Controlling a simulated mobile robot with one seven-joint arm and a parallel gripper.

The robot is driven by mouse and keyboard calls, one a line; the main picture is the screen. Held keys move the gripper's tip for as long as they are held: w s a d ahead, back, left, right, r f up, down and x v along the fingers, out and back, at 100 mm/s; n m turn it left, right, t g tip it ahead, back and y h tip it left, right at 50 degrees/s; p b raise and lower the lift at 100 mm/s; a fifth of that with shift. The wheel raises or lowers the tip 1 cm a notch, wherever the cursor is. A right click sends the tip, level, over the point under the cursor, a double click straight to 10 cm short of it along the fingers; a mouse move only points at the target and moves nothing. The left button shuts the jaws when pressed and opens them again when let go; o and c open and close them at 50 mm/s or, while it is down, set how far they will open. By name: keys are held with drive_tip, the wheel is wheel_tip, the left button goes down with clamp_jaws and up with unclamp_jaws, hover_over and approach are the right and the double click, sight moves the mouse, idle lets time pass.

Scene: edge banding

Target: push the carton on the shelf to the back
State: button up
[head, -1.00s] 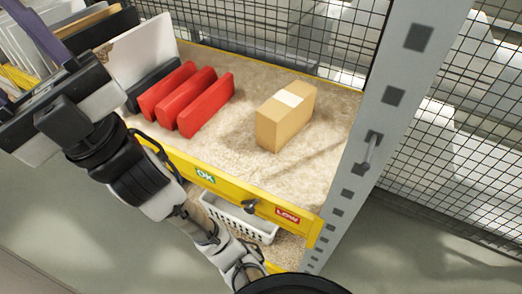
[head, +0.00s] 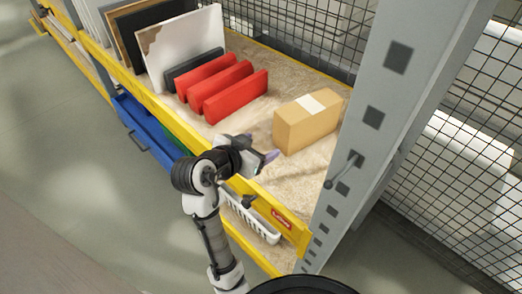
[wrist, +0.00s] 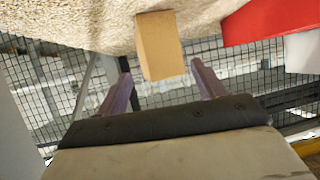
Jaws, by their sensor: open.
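The carton (head: 305,122) is a brown box with a pale label strip on top. It stands upright on the shelf board (head: 295,172), right of the red blocks and towards the right upright. My gripper (head: 270,157) is just over the front edge of the shelf, in front of the carton and a little to its left. In the wrist view the carton (wrist: 160,45) shows between and beyond the two purple fingers of my gripper (wrist: 160,85). The fingers are apart and empty. A small gap to the carton seems to remain, though its exact size is hard to tell.
Several red blocks (head: 235,95) stand left of the carton, with a dark one and panels (head: 185,48) further left. A yellow front beam (head: 155,105) edges the shelf. A grey upright (head: 385,110) stands at right. Wire mesh (head: 310,35) closes the back. Bare board lies behind the carton.

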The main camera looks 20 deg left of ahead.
sight(285, 150)
drive_tip(key=shift+m+g+h, duration=0.3)
drive_tip(key=shift+g+h, duration=0.1)
drive_tip(key=w+d+f+b, duration=0.1)
drive_tip(key=w+f, duration=0.1)
drive_tip(key=w+d+f+b, duration=0.1)
drive_tip(key=f+b, duration=0.1)
drive_tip(key=f, duration=0.1)
drive_tip(key=w+d+f+b, duration=0.1)
drive_tip(key=w+f, duration=0.1)
drive_tip(key=shift+w+f, duration=0.3)
drive_tip(key=shift+f, duration=0.05)
drive_tip(key=shift+w+d+f, duration=0.1)
drive_tip(key=shift+w, duration=0.25)
drive_tip(key=shift+w+d+f, duration=0.1)
drive_tip(key=shift+w, duration=0.35)
drive_tip(key=shift+w, duration=0.1)
drive_tip(key=shift+w+d, duration=0.3)
drive_tip(key=shift+w, duration=0.7)
drive_tip(key=shift+w+d, duration=0.3)
drive_tip(key=shift+w, duration=0.65)
drive_tip(key=shift+w+d, duration=0.3)
drive_tip(key=shift+w, duration=0.7)
